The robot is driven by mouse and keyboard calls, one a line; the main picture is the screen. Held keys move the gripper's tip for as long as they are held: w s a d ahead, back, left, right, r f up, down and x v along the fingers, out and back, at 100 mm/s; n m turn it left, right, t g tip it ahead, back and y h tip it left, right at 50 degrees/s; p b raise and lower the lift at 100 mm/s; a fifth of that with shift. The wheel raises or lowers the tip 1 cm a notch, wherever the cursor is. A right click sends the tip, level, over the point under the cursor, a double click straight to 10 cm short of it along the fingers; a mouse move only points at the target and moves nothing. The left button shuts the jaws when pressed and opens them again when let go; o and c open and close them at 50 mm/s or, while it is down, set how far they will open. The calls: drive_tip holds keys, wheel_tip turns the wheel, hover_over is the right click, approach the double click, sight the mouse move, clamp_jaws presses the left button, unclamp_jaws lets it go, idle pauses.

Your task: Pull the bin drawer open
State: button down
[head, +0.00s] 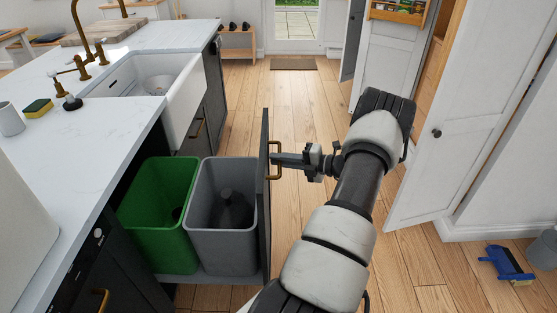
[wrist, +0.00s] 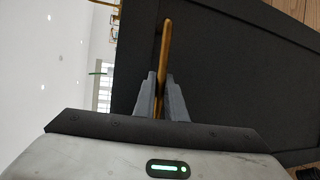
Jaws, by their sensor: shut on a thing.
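The bin drawer stands pulled out from the dark island, with its dark front panel (head: 264,200) seen nearly edge-on in the head view. Inside it are a green bin (head: 160,215) and a grey bin (head: 222,225); the grey bin holds a dark object. A brass handle (head: 275,160) is on the outer face of the front. My gripper (head: 278,160) reaches it from the right and is shut on it. In the wrist view, the two fingers (wrist: 161,98) close around the brass bar (wrist: 167,45), with the dark panel (wrist: 230,75) behind.
The island's white worktop (head: 130,65) and sink (head: 165,85) are at left. An open white cabinet door (head: 440,130) stands at right. A blue object (head: 507,263) lies on the floor at lower right. Wooden floor (head: 285,100) is clear ahead.

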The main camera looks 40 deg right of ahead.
drive_tip(key=c, duration=1.8)
unclamp_jaws()
drive_tip(key=p+v, duration=0.1)
drive_tip(key=v, duration=1.6)
drive_tip(key=shift+s, duration=0.25)
